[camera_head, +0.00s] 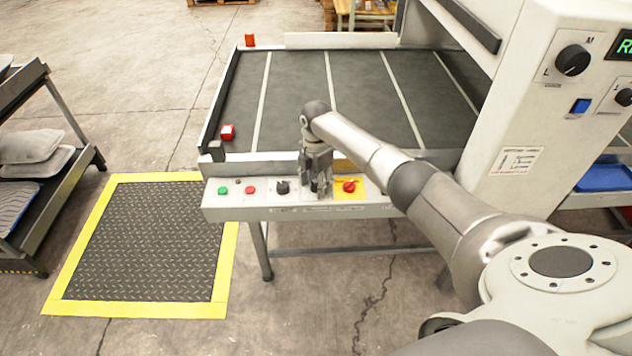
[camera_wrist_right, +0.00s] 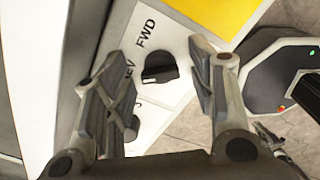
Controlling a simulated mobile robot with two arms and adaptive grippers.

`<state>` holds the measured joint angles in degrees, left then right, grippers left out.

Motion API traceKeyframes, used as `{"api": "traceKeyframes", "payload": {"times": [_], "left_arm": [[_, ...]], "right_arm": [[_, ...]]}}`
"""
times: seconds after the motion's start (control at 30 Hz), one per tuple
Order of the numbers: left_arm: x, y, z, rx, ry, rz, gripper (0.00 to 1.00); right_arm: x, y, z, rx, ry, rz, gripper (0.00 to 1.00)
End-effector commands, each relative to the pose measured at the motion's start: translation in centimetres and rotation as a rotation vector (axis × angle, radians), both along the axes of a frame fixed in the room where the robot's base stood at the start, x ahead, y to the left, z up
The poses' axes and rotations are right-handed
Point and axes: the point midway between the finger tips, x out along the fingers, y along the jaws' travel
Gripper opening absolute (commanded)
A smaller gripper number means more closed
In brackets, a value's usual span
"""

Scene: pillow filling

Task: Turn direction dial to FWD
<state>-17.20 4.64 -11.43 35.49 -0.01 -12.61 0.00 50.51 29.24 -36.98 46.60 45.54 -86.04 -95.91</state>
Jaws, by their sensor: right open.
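The direction dial (camera_wrist_right: 160,68) is a black round knob on a white plate. In the right wrist view it shows between my right gripper's two fingers, with a gap on each side. The label FWD (camera_wrist_right: 146,33) stands above it, and a partly hidden label, seemingly REV, is to its left. I cannot tell for sure which label the dial points at. My right gripper (camera_head: 317,185) is open and points down at the control panel (camera_head: 232,204), hiding most of the dial in the head view. My left gripper is not in view.
On the panel, a green button (camera_head: 222,190), a red button (camera_head: 250,190) and another black knob (camera_head: 282,187) are left of my gripper. A red emergency button (camera_head: 349,186) on yellow is close on its right. The conveyor (camera_head: 300,90) lies behind.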

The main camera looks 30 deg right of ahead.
Motion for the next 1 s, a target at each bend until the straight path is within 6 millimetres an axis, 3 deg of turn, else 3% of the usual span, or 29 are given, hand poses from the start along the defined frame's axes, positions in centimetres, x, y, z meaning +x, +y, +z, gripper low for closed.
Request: {"api": "traceKeyframes", "payload": {"times": [0.2, 0.6, 1.0], "left_arm": [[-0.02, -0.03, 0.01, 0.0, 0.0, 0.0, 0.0], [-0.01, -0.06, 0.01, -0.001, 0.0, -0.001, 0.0], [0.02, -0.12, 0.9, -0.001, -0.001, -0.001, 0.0]], "right_arm": [[-0.01, 0.02, -0.02, 0.0, 0.0, 0.0, 0.5], [-0.01, 0.02, 0.01, 0.0, 0.0, 0.0, 0.02], [-0.03, 0.05, 0.18, 0.002, 0.001, -0.096, 0.02]]}}
